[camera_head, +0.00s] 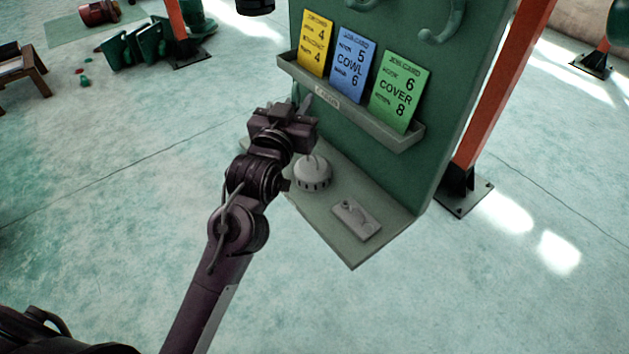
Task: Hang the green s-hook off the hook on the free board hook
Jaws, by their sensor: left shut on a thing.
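My left gripper (305,106) reaches in from the lower left and is in front of the left end of the card rail on the green board (458,110). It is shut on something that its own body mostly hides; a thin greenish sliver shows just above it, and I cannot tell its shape. One grey-green board hook (447,22) is at the upper right of the board, with nothing seen hanging on it. Another curved hook (367,5) is cut off by the top edge. My right gripper is not in view.
A rail (340,103) holds yellow, blue and green cards. The shelf (352,250) below carries a white domed part (313,174) and a small grey block (356,218). An orange post (497,90) stands right of the board. Floor in front is clear.

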